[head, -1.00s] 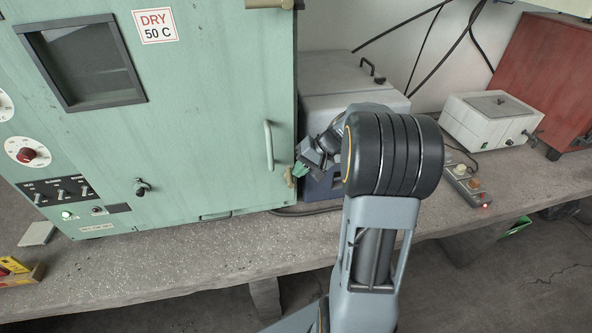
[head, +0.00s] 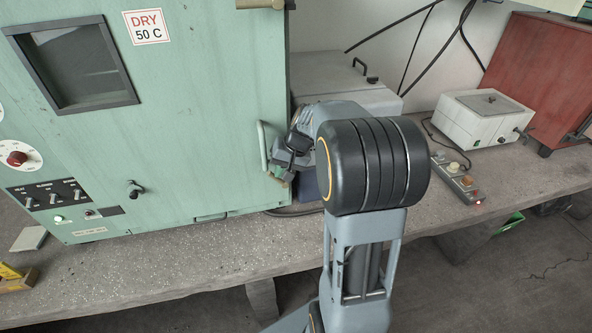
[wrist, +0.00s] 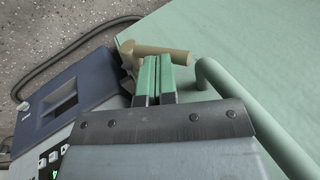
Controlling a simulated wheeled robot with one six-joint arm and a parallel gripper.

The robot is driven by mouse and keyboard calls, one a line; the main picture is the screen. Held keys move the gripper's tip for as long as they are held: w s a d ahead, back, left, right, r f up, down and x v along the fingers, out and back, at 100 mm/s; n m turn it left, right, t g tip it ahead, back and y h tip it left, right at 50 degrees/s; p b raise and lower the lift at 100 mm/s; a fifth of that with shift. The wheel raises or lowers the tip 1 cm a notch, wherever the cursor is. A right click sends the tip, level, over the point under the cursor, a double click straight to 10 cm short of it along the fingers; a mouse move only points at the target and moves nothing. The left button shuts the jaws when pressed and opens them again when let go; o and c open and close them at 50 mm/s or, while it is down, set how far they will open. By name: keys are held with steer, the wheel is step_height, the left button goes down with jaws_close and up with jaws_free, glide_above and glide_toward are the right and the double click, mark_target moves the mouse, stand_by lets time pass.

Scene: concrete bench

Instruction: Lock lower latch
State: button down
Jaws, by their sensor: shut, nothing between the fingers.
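The lower latch (wrist: 172,53) is a tan lever at the edge of the green oven door; in the wrist view it lies roughly crosswise, with its thicker pivot end at left. In the head view my gripper mostly hides it. My gripper (wrist: 157,62) is shut and empty, its green-padded fingertips right at the lever's near side; I cannot tell whether they touch it. In the head view my gripper (head: 280,165) is at the door's lower right edge. The green door (head: 200,120) looks closed.
The green door handle (head: 263,146) stands close beside my fingers; it also shows in the wrist view (wrist: 206,74). A dark blue-grey device (wrist: 68,95) and a cable lie on the other side. The upper latch (head: 260,4) is at the top edge.

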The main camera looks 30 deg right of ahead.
stand_by(0.5)
steer(key=a+v, duration=0.1)
steer(key=v, duration=1.2)
steer(key=shift+r+p, duration=0.25)
steer(key=shift+p, duration=0.15)
steer(key=shift+d, duration=0.1)
steer(key=s+a+f+n+t+h, duration=0.1)
steer(key=s+a+f+n+h, duration=0.3)
steer(key=s+a+f, duration=0.3)
steer(key=s+a+n, duration=0.1)
steer(key=s+a, duration=0.4)
steer(key=s, duration=0.1)
steer(key=shift+s+f, duration=0.25)
steer(key=shift+s, duration=0.1)
steer(key=shift+a, duration=0.1)
